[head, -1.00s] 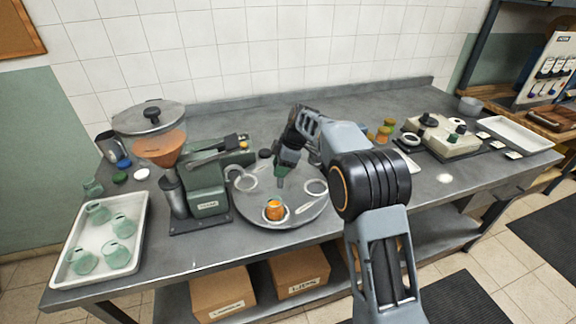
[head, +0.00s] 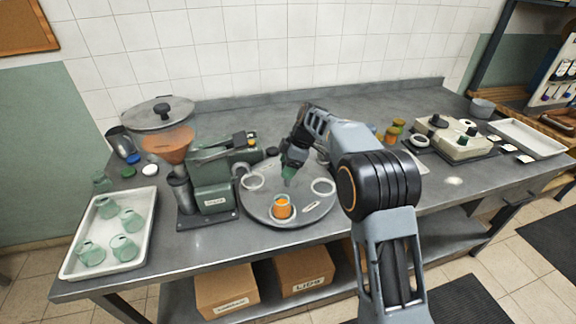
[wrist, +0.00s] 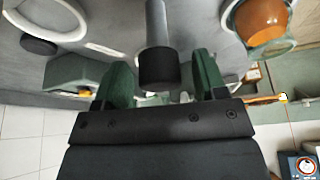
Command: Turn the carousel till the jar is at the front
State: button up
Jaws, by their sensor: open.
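The carousel (head: 262,211) is a grey round plate on the bench with white rings on it. The jar (head: 283,206), with orange contents, sits in the ring at the plate's near edge; it also shows at the upper right of the wrist view (wrist: 262,20). Two other rings, at left (head: 252,181) and right (head: 323,187), look empty. My gripper (head: 288,180) points down over the plate's middle. In the wrist view my gripper (wrist: 162,70) is open, its green fingers either side of a grey post with a black end (wrist: 158,68). Contact cannot be told.
A green machine with an orange hopper (head: 168,145) stands left of the carousel. A white tray (head: 72,262) of green jars is at far left. Small jars (head: 391,134), a pale device (head: 452,145) and an empty tray (head: 525,138) are right. Bare bench lies behind.

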notch_tip(320, 180, up, 3)
jog(key=shift+f, duration=0.1)
jog(key=s+d+r+b, duration=0.3)
jog(key=s+r, duration=0.7)
jog(key=s, duration=0.3)
jog(key=shift+s+d, duration=0.25)
jog(key=shift+d, duration=0.1)
